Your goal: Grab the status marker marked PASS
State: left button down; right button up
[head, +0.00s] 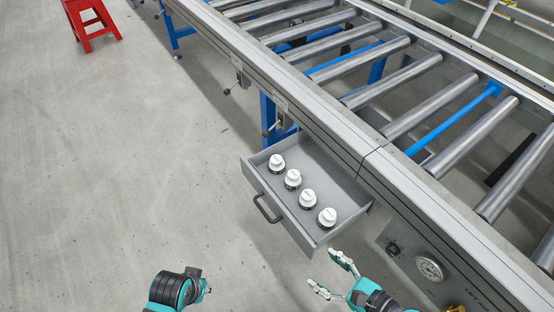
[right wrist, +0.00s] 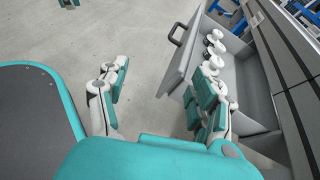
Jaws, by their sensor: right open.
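Several white status markers with dark bases stand upright in a row in an open grey drawer (head: 327,172). In the head view they are the first marker (head: 276,163) at the back left, the second (head: 292,179), the third (head: 308,198) and the fourth (head: 327,217) at the front right. Their lettering is too small to read, so I cannot tell which says PASS. My right gripper (head: 324,270) is open and empty, just outside the drawer's near right corner. In the right wrist view (right wrist: 157,80) its right finger partly covers the markers. My left arm's end shows at the bottom; its fingers are unclear.
The drawer has a dark handle (head: 266,209) and hangs under a roller conveyor (head: 335,103). A pressure gauge (head: 429,268) sits on a panel right of my right gripper. A red step stool (head: 92,22) stands far left. The floor left of the drawer is clear.

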aim_at(276, 164)
jog(key=i, duration=0.85)
